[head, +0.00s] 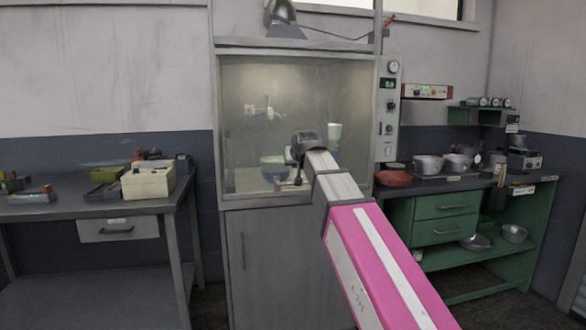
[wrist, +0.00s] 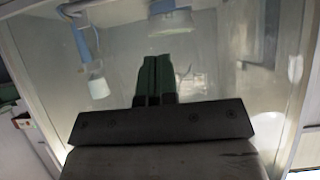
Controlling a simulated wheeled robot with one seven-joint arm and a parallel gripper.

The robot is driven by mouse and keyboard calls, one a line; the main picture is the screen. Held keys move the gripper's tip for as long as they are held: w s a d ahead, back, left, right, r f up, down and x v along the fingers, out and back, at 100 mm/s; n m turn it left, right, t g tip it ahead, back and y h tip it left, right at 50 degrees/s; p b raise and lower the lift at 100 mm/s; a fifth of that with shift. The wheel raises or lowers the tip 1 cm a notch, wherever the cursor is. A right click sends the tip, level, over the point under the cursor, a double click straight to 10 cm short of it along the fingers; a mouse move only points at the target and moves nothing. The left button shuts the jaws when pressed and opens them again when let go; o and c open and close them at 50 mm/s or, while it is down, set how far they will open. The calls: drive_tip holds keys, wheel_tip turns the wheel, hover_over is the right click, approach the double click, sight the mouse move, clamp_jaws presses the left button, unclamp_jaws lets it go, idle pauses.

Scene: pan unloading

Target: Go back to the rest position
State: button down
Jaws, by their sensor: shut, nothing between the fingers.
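My arm reaches forward from the lower right in the head view. My gripper (head: 297,182) is at its end, in front of the glazed cabinet (head: 300,196). In the wrist view my gripper (wrist: 154,78) points at the cabinet, with its two dark green fingers side by side and together. Nothing shows between them. A blue-green object (head: 272,159) shows in the cabinet, partly hidden behind my wrist. A pale container (head: 334,132) stands or hangs to its right.
A dark workbench (head: 90,210) with a cream box (head: 148,181) is at left. A green bench (head: 455,262) at right carries several pots (head: 428,165) and a red pan (head: 394,179). A control panel (head: 390,110) is on the cabinet's right side. Open floor shows little.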

drive_tip(key=s+d+f+m+g+h, duration=0.15)
drive_tip(key=d+f, duration=0.25)
drive_tip(key=f, duration=0.5)
drive_tip(key=s+d+f+g, duration=0.2)
drive_tip(key=d+f, duration=0.2)
drive_tip(key=f, duration=0.6)
drive_tip(key=s+d+f+g+h, duration=0.1)
drive_tip(key=s+d+f, duration=0.1)
drive_tip(key=d+f, duration=0.5)
drive_tip(key=s+d+f+m+g, duration=0.1)
drive_tip(key=s+d+f+g, duration=0.2)
drive_tip(key=s+f, duration=0.6)
drive_tip(key=s+d+f+g, duration=0.3)
drive_tip(key=s+d+f, duration=0.3)
drive_tip(key=f, duration=1)
drive_tip(key=s, duration=0.3)
drive_tip(key=shift+s+m, duration=0.35)
